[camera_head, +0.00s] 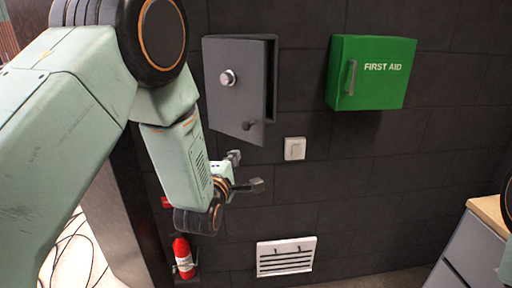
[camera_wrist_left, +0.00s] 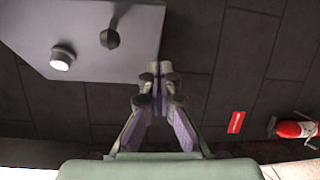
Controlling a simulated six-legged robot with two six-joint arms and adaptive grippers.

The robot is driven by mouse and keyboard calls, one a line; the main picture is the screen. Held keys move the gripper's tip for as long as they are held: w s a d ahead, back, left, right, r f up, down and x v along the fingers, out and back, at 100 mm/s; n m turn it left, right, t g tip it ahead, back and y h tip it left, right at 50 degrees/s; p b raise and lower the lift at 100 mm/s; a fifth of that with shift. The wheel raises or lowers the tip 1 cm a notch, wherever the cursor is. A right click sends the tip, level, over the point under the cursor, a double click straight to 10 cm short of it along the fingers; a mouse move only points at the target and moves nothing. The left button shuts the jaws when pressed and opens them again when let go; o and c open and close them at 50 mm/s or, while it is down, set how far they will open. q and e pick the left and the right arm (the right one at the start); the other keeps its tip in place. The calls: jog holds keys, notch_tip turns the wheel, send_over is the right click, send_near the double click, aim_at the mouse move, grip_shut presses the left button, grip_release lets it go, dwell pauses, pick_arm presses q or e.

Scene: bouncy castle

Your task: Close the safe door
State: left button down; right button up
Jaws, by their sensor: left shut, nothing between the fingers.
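The grey safe (camera_head: 272,80) is mounted on the dark wall. Its door (camera_head: 240,100) has a round silver dial and a dark knob (camera_head: 248,125). The door stands partly open, with its right edge out from the body; the inside is mostly hidden. My left gripper (camera_head: 245,171) is below the door, apart from it. In the left wrist view, the fingers of the gripper (camera_wrist_left: 159,70) meet at the tips with nothing between them, beside the lower right edge of the door (camera_wrist_left: 95,40). My right gripper is not in view.
A green first aid box (camera_head: 385,75) hangs to the right of the safe. A white switch (camera_head: 295,148) is on the wall below. A fire extinguisher (camera_head: 183,258) and a white vent (camera_head: 286,257) are lower down. A grey cabinet (camera_head: 465,250) stands at the right.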

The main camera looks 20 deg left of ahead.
pick_arm(q)
jog(key=s+a+f+h+p, duration=0.1)
jog(key=s+a+h+p, duration=0.15)
jog(key=a, duration=0.45)
jog(key=m+h, duration=0.5)
jog(key=m, duration=0.2)
send_near(260, 144)
jog(key=p+x, duration=0.1)
jog(key=x, duration=0.6)
jog(key=shift+a, duration=0.1)
